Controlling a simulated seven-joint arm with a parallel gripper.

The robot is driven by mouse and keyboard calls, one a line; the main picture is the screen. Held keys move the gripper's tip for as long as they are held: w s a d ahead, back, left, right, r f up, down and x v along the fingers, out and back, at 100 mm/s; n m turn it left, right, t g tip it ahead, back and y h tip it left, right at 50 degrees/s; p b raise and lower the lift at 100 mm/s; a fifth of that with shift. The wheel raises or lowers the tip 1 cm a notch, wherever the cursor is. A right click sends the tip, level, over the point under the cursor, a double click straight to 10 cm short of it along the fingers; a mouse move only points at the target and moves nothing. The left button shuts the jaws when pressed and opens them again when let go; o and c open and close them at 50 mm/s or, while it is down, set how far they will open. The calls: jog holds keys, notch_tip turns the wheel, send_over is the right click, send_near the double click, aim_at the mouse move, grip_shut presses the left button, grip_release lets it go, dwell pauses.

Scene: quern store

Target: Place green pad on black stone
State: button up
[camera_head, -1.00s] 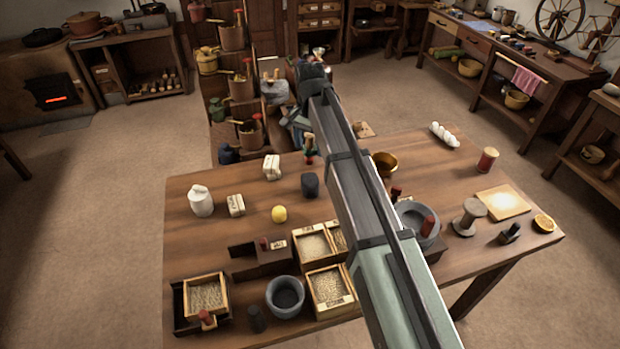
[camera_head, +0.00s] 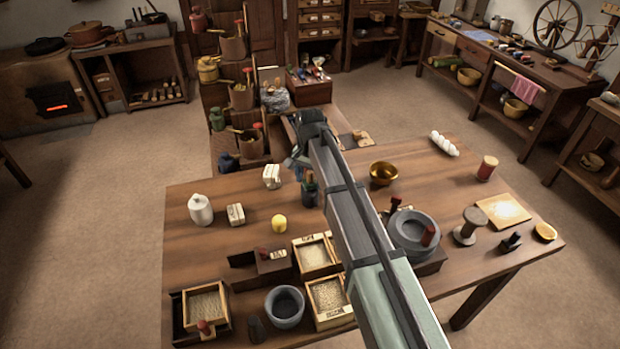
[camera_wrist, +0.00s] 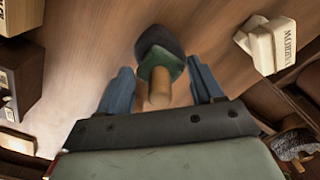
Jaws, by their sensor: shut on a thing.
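The green pad (camera_wrist: 168,61) with its tan wooden handle (camera_wrist: 159,88) is between the fingers of my gripper (camera_wrist: 163,86) in the wrist view. My gripper is shut on the pad by its handle. The black stone (camera_wrist: 155,38) shows just beyond the pad, partly covered by it. In the head view the black stone (camera_head: 310,194) stands on the table, with my gripper (camera_head: 308,175) right above it. The pad overlaps the stone in the wrist view; I cannot tell whether they touch.
White blocks (camera_head: 271,176), a white jar (camera_head: 200,209) and a yellow candle (camera_head: 279,224) stand left of the stone. Grain boxes (camera_head: 329,297) and a grey bowl (camera_head: 285,307) are at the front. A brass bowl (camera_head: 383,173) and a quern (camera_head: 415,231) are to the right.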

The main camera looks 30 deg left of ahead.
jog(key=shift+f, duration=0.3)
jog(key=o, duration=1)
notch_tip(320, 180, up, 12)
jog(key=shift+r, duration=0.2)
